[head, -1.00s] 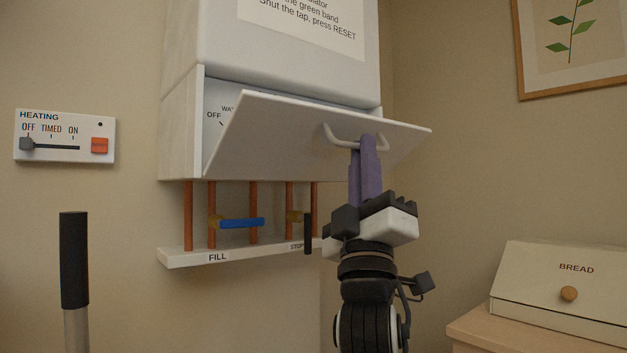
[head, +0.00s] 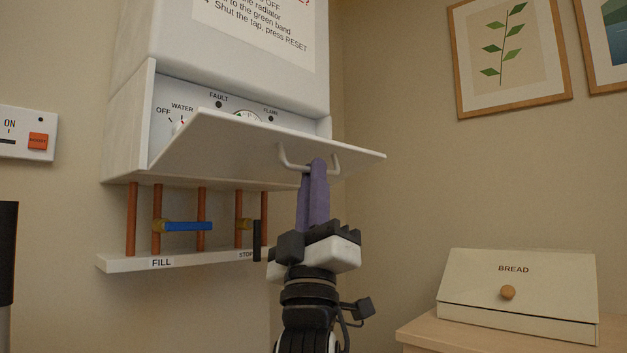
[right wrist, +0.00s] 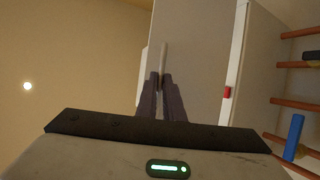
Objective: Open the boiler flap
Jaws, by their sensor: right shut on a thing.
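The boiler flap (head: 235,150) is a white panel, tilted outward from the white boiler (head: 245,50), with its top edge swung out and part of the control panel (head: 195,104) showing behind it. The flap also shows in the right wrist view (right wrist: 195,55). My right gripper (head: 314,168) has purple fingers shut on the flap's white bar handle (head: 283,160), near its right end. In the right wrist view the fingers (right wrist: 162,85) close around the handle (right wrist: 163,55). The lower part of the panel is hidden behind the flap. My left gripper is not in view.
Copper pipes (head: 132,220) with a blue tap lever (head: 188,226) and a black lever (head: 257,240) run under the boiler to a FILL ledge (head: 120,264). A heating control (head: 20,132) is on the left wall. A bread box (head: 515,290) stands on a counter at right.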

